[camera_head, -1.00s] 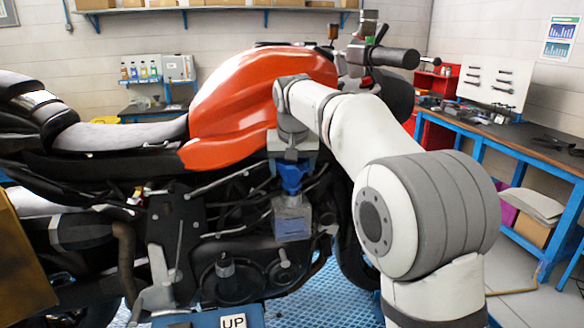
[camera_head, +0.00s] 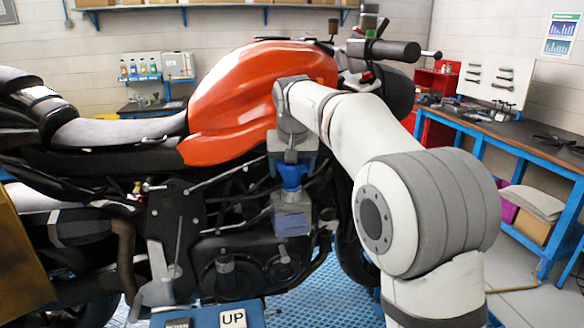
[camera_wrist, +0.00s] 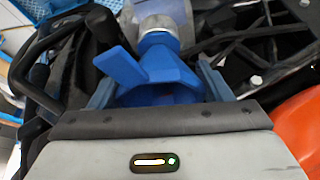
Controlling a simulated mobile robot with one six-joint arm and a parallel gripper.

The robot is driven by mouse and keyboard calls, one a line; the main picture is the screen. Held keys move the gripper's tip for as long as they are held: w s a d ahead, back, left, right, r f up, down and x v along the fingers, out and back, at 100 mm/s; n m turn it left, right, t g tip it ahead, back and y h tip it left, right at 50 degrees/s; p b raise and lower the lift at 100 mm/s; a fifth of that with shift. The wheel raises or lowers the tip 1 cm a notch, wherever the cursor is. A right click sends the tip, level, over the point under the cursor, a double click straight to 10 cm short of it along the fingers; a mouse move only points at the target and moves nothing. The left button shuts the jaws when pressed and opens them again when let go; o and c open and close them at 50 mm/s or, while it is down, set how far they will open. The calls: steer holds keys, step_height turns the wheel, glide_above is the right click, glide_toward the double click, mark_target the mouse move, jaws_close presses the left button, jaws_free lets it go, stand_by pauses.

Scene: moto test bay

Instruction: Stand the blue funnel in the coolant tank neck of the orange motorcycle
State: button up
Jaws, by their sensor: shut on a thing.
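The orange motorcycle (camera_head: 235,100) stands across the head view. Its pale, see-through coolant tank (camera_head: 291,218) sits low on the near side, directly below my gripper (camera_head: 291,172). My gripper is shut on the blue funnel (camera_head: 291,182), which is upright above the tank. In the wrist view, the funnel (camera_wrist: 160,68) lies between the two blue fingers, its handle-like tab sticking out to the left. Its narrow end meets the round grey neck (camera_wrist: 160,22). The spout's tip is hidden, so I cannot tell how deep it sits in the neck.
Dark hoses and frame tubes run close beside the neck. The orange fairing (camera_wrist: 298,125) is near my wrist's right side. A blue workbench (camera_head: 500,135) stands at the right. Several bottles (camera_head: 140,68) stand on a shelf at the back left.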

steer(key=shift+f, duration=0.15)
steer(key=o, duration=1.1)
steer(key=shift+c, duration=0.2)
